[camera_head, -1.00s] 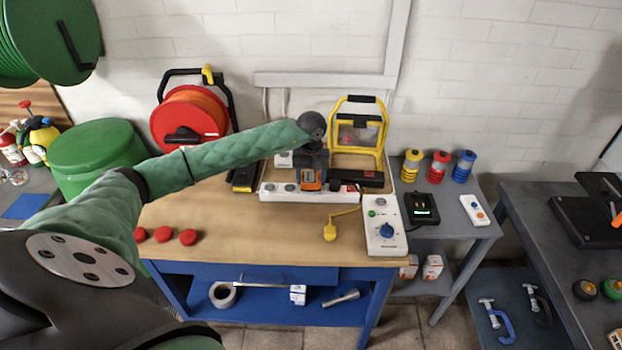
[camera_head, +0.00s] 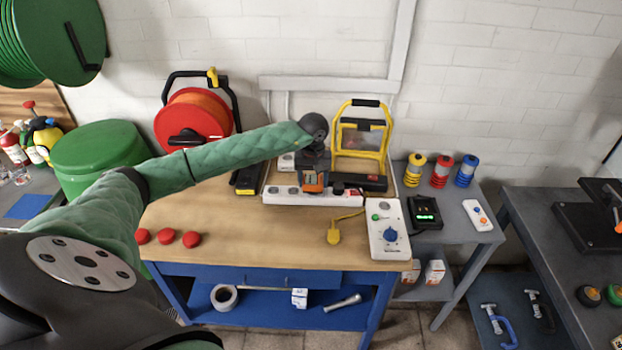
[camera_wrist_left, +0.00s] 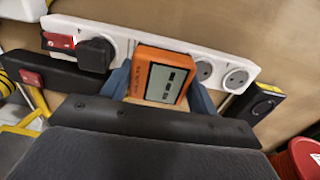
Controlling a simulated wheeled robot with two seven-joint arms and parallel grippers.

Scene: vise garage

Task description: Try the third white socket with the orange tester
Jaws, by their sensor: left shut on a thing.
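The white socket strip (camera_head: 350,198) lies along the back of the workbench. In the left wrist view the strip (camera_wrist_left: 122,38) shows two bare round sockets, (camera_wrist_left: 205,70) and (camera_wrist_left: 237,79), to the right of the tester. A black plug (camera_wrist_left: 97,52) sits in the strip to its left, beside a red switch (camera_wrist_left: 60,40). My left gripper (camera_head: 314,174) is shut on the orange tester (camera_wrist_left: 160,76), which also shows in the head view (camera_head: 314,187). The tester is upright at the strip and covers part of it; its display has dark blocks. I cannot tell whether its pins are in a socket. My right gripper is out of view.
A yellow work lamp (camera_head: 388,140) and a red cable reel (camera_head: 195,123) stand behind. Red caps (camera_head: 166,237) lie at front left.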

